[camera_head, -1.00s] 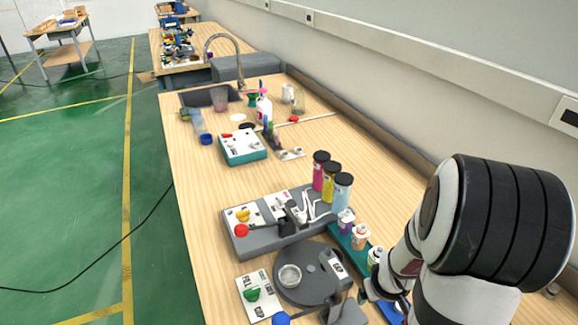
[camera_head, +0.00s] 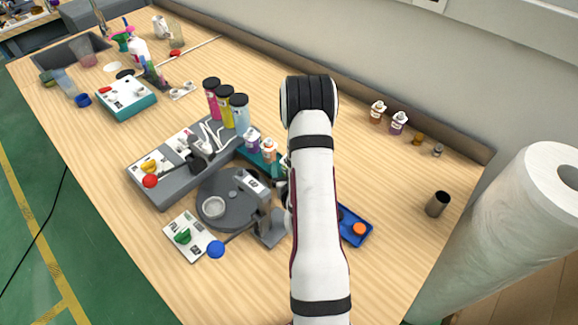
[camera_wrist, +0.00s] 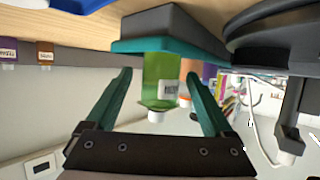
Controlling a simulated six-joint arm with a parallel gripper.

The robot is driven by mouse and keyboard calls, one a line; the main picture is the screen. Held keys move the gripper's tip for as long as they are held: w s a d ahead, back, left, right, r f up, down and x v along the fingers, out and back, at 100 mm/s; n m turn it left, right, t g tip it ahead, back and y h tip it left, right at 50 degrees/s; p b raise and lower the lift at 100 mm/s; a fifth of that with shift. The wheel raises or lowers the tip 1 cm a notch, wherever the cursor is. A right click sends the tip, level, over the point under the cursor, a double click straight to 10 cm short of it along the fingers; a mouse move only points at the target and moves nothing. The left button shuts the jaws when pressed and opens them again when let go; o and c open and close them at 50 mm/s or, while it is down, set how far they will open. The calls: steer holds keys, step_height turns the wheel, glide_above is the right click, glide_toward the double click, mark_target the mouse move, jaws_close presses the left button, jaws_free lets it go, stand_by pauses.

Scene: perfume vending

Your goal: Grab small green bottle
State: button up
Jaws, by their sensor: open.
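The small green bottle (camera_wrist: 162,78) has a white label and a white cap. In the wrist view, which looks upside down, it stands at the teal edge of a rack (camera_wrist: 155,46). My gripper (camera_wrist: 158,84) is open, with one green finger on each side of the bottle and visible gaps between. In the head view my arm hides the green bottle and most of the gripper. The teal rack (camera_head: 243,152) there also holds a purple-labelled bottle (camera_head: 252,139) and an orange-labelled bottle (camera_head: 269,151).
A grey round-based device (camera_head: 228,190) stands left of my arm. A blue tray (camera_head: 352,228) lies to its right. Pink, yellow and blue tall bottles (camera_head: 227,105) stand behind the rack. Small bottles (camera_head: 398,122) line the wall side. A dark cup (camera_head: 437,204) stands at the right.

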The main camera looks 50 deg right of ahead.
steer(key=shift+w, duration=0.1)
steer(key=shift+c, duration=0.4)
jaws_close()
